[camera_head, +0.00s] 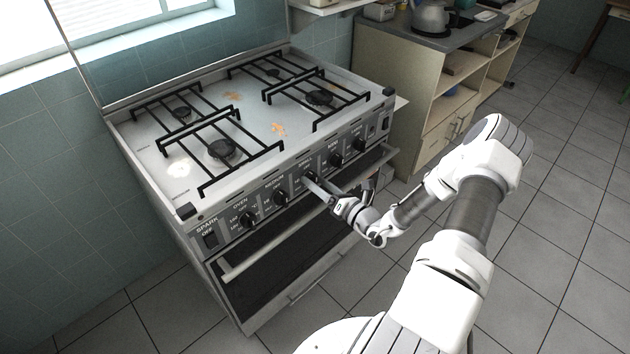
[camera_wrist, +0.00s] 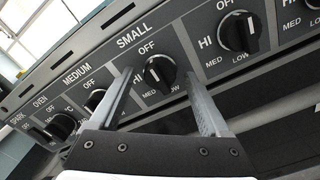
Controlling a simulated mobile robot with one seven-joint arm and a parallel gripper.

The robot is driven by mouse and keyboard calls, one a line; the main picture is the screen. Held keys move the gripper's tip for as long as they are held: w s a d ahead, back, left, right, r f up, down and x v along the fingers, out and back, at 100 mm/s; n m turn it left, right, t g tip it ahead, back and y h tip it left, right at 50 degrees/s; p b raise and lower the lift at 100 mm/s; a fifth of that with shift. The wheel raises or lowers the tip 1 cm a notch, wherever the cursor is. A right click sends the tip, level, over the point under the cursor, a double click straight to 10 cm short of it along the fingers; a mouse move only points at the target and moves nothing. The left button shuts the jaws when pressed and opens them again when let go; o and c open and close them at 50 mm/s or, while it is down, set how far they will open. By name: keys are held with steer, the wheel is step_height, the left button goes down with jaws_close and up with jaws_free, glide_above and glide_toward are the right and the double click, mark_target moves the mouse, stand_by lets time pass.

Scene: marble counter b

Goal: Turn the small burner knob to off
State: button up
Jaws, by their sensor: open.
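The small burner knob (camera_wrist: 158,74) is a black round knob below the SMALL label on the stove's dark control panel. A pale mark shows on its face; I cannot tell its exact setting. OFF is printed above it, with MED and LOW below. My gripper (camera_wrist: 158,78) is open, with one finger on each side of this knob. I cannot tell whether either finger touches it. In the head view my gripper (camera_head: 317,187) reaches the stove front from the right, and its finger partly hides the knob.
The medium knob (camera_wrist: 95,98) is just left of my left finger, and another knob (camera_wrist: 238,32) is to the right. The oven handle bar (camera_head: 260,247) runs below the panel. Black grates (camera_head: 215,160) cover the stove (camera_head: 205,95). A kettle (camera_head: 430,18) stands on the counter behind.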

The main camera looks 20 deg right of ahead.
steer(key=n, duration=0.7)
steer(key=v, duration=0.7)
steer(key=shift+p, duration=0.35)
